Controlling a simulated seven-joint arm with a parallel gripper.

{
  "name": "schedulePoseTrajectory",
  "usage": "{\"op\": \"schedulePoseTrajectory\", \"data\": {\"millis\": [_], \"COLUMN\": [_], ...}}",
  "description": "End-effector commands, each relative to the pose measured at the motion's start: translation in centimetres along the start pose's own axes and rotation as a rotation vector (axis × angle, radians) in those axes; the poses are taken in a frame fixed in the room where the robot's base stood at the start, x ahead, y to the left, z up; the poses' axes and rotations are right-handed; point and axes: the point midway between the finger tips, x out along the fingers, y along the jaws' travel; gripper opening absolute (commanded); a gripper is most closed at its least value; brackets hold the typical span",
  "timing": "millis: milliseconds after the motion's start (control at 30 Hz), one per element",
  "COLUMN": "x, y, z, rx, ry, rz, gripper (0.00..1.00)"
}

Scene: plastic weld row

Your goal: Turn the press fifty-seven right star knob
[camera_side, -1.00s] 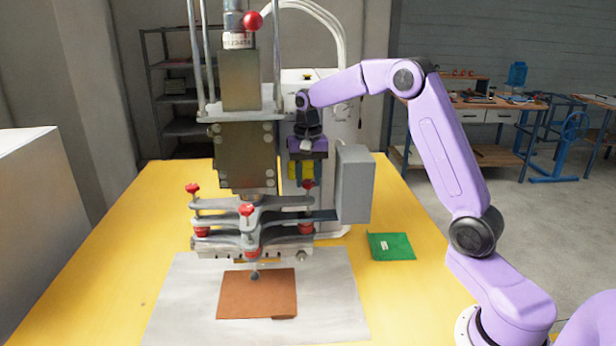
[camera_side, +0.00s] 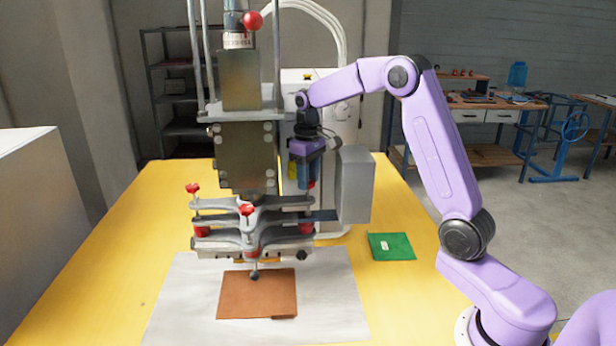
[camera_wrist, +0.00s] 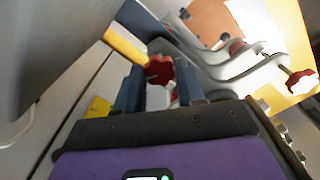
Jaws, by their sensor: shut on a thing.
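The press (camera_side: 246,155) stands on the yellow table, with a grey three-armed plate (camera_side: 250,238) low on its front. The right star knob, red, tops the plate's right arm; in the side view only a bit of it (camera_side: 311,184) shows at my fingertips. In the wrist view the red knob (camera_wrist: 158,70) sits between my two blue-grey fingers. My purple gripper (camera_side: 308,182) points down and is shut on this knob. It also shows in the wrist view (camera_wrist: 159,80). The fingers hide much of the knob from the side.
Other red star knobs stand at the left (camera_side: 192,188) and front (camera_side: 247,209). A grey box (camera_side: 355,185) is close right of my gripper. A brown sheet (camera_side: 257,293) lies on a pale mat (camera_side: 180,315). A green piece (camera_side: 391,246) lies right, with clear table around it.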

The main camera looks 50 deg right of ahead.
Motion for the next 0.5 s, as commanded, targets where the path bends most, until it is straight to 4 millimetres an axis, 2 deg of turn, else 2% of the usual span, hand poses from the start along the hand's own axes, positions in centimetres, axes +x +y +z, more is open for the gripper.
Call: {"op": "schedulePoseTrajectory", "data": {"millis": [200, 500], "x": [-0.11, -0.13], "y": [-0.03, 0.02], "z": [-0.04, -0.05], "rx": [-0.188, -0.371], "ry": [0.003, 0.003], "rz": [0.001, 0.001], "gripper": [0.08, 0.08]}}
